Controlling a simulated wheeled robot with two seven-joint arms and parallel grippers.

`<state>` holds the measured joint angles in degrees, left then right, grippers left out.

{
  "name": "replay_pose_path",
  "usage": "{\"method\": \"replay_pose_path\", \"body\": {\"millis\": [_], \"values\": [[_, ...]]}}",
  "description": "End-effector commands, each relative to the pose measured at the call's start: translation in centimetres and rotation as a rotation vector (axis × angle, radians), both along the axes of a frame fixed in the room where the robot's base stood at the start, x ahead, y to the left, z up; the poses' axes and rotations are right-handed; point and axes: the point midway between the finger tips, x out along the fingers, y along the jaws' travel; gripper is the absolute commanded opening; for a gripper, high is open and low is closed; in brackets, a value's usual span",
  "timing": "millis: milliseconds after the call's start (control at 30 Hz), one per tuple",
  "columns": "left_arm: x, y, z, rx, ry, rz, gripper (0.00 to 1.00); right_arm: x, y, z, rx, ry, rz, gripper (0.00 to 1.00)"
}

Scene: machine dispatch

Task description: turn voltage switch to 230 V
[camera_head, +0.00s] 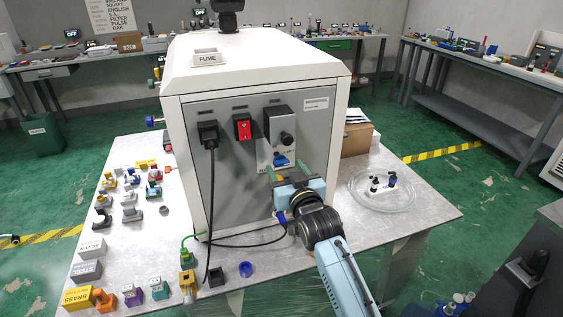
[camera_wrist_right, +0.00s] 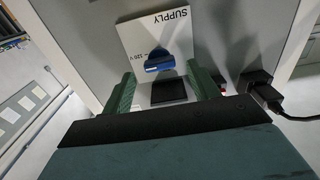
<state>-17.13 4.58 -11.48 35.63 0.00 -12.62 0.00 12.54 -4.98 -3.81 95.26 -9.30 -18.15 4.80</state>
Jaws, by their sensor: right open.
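The white SUPPLY plate (camera_head: 265,158) is on the grey front panel of the white machine (camera_head: 250,70). It carries a blue switch piece (camera_head: 281,159), which also shows in the right wrist view (camera_wrist_right: 160,63). There the plate (camera_wrist_right: 150,32) appears upside down, with partly covered voltage print beside the blue piece and a dark rectangle (camera_wrist_right: 168,91) nearer my gripper. My right gripper (camera_head: 286,172) is open in front of the plate. Its green fingers stand apart on either side of the blue piece, with nothing held; contact cannot be told. My left gripper is out of view.
A black plug with cable (camera_head: 208,133), a red switch (camera_head: 242,127) and a black box with knob (camera_head: 279,124) sit on the panel near the plate. Small coloured parts (camera_head: 130,195) crowd the table's left. A glass dish (camera_head: 383,190) stands right of my arm.

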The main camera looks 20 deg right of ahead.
Motion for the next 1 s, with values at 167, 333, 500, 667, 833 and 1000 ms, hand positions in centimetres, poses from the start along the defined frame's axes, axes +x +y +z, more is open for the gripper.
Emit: {"method": "replay_pose_path", "body": {"millis": [167, 333, 500, 667, 833, 1000], "values": [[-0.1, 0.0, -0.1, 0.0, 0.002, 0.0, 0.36, 2.6, 0.1, 0.0, 0.001, 0.0, 0.0, 0.6], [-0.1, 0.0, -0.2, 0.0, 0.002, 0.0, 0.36, 3.7, 0.2, 0.0, 0.001, 0.0, 0.001, 0.6], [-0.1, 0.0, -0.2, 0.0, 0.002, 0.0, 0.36, 4.1, 0.2, 0.0, 0.001, 0.0, 0.0, 0.6], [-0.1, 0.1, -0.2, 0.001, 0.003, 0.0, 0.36, 4.1, 0.2, 0.0, 0.001, 0.0, 0.0, 0.6], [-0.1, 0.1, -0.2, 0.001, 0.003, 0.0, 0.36, 4.1, 0.2, 0.0, 0.001, 0.0, 0.0, 0.42], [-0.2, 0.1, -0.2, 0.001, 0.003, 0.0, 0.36, 4.1, 0.2, 0.0, 0.001, 0.0, 0.0, 0.19]]}}
